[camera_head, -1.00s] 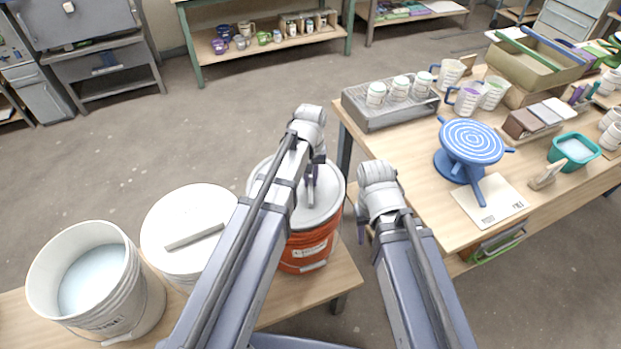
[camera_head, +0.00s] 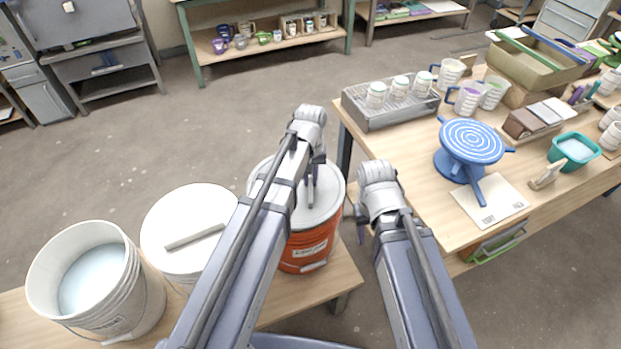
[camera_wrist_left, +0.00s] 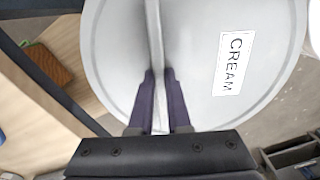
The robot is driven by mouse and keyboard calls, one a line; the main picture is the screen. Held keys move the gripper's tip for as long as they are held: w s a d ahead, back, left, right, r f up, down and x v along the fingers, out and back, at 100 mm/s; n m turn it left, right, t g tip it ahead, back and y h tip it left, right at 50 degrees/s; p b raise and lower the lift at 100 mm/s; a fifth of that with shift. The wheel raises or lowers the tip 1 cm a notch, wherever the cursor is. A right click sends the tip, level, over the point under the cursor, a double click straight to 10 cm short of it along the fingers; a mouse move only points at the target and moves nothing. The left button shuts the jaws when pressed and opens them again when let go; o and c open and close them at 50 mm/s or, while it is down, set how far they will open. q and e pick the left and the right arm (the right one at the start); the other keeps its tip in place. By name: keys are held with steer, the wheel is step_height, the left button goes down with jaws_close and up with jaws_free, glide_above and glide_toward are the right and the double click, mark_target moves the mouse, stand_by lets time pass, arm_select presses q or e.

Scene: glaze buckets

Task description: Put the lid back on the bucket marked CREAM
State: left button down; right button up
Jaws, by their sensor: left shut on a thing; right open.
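The grey lid (camera_head: 331,196) has a bar handle and a white label reading CREAM in the left wrist view (camera_wrist_left: 203,70). My left gripper (camera_head: 313,186) is shut on the lid's bar handle; the fingers also show astride it in the left wrist view (camera_wrist_left: 158,100). The lid lies over the mouth of the orange bucket (camera_head: 308,252), roughly level. I cannot tell whether it rests on the rim or hangs just above it. The bucket's label is too small to read, and my left arm hides part of its left side. My right gripper (camera_head: 361,233) is open and empty, right of the orange bucket.
A white bucket (camera_head: 160,240) with its lid on stands left of my left arm. An open white bucket (camera_head: 135,300) with pale liquid stands further left. The worktable (camera_head: 400,150) at right holds a blue banding wheel (camera_head: 470,150), cups and a rack (camera_head: 375,117).

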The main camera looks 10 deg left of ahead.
arm_select(q)
steer(key=shift+f+b, duration=0.85)
stand_by(1.3)
steer(key=shift+c, duration=1.5)
jaws_free()
steer(key=shift+r, duration=0.2)
steer(key=shift+r+p, duration=3.35)
steer(key=shift+p, duration=0.25)
steer(key=shift+c, duration=0.3)
jaws_close()
